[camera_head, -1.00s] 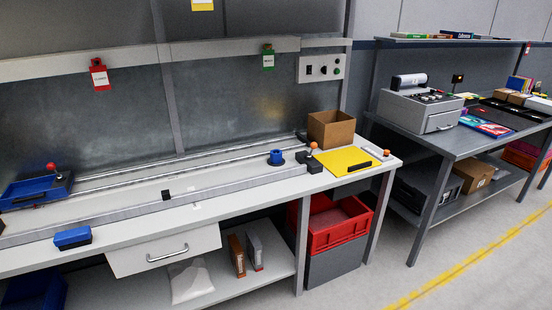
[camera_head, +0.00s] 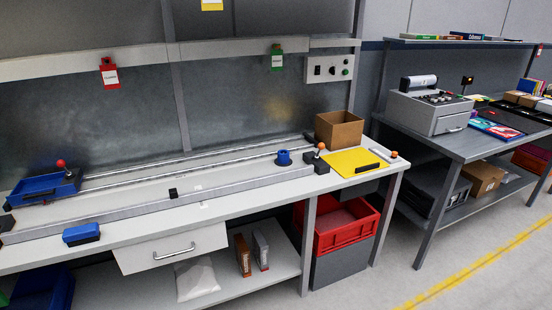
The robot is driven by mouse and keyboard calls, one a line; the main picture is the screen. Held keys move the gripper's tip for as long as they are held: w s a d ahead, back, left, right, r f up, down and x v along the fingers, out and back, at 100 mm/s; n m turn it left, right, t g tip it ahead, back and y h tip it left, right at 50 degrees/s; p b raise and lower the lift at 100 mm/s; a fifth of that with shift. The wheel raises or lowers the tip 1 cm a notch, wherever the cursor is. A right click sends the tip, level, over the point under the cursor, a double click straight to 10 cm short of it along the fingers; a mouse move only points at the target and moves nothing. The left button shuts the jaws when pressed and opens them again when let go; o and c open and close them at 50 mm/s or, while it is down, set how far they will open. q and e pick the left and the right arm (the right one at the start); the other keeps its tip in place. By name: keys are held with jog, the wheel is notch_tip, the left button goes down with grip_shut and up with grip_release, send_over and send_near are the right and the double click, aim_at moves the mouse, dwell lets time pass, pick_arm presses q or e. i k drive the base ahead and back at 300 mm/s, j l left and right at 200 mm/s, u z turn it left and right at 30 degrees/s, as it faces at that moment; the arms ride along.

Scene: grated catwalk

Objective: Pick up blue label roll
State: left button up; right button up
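A small blue roll (camera_head: 284,157) stands on a dark round base near the right end of the long workbench (camera_head: 226,207), behind the grey rail. It looks like the blue label roll, but no label is readable at this size. Nothing touches it except its base. Neither of my grippers shows in the head view.
An open cardboard box (camera_head: 339,129) and a yellow sheet (camera_head: 351,162) lie right of the roll. An orange-knobbed lever (camera_head: 320,157) stands close by. A blue tray (camera_head: 45,188) and a blue block (camera_head: 81,235) are at left. Clear floor (camera_head: 400,280) lies in front at right.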

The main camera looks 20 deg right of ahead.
aim_at(282, 159)
jog(key=l+u, duration=0.35)
jog(key=i+l+u, duration=0.1)
jog(key=l+u, duration=0.15)
jog(key=u, duration=0.15)
jog(key=l+u, duration=0.2)
jog(key=l, duration=0.75)
jog(key=k+l+u, duration=0.2)
jog(key=l, duration=0.7)
jog(key=i+l, duration=0.05)
